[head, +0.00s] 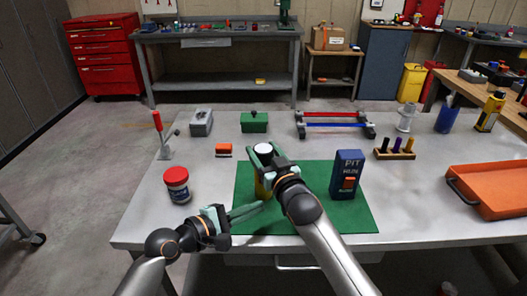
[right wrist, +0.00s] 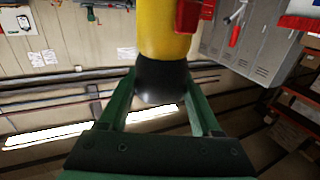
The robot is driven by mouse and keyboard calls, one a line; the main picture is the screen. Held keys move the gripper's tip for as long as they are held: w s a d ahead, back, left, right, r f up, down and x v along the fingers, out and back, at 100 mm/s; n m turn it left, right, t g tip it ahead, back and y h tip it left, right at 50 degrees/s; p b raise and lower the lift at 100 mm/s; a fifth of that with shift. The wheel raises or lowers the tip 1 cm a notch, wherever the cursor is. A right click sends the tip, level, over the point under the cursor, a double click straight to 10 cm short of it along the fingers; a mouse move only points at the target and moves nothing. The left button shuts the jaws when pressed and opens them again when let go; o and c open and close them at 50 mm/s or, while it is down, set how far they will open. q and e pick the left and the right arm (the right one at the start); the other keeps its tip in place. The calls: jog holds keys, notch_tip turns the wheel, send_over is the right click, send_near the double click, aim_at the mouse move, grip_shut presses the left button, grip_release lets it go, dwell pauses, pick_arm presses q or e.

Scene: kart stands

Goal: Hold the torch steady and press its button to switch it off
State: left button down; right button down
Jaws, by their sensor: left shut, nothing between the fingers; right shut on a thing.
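The yellow torch (head: 261,188) stands upright over the green mat, its pale round top (head: 263,149) facing up. My right gripper (head: 266,158) is shut on its upper part. In the right wrist view, the yellow body (right wrist: 163,35) and its dark end (right wrist: 162,80) sit between the green fingers (right wrist: 158,105). A red part (right wrist: 192,15), perhaps the button, shows at the body's side. My left gripper (head: 257,208) is shut and empty, its tips low beside the torch; I cannot tell if they touch it. Whether the torch is lit is unclear.
A blue box (head: 347,178) stands on the green mat (head: 315,221) to the right. An orange tray (head: 490,190) lies far right. The table's front left is clear.

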jog(key=shift+f, duration=0.1)
grip_release()
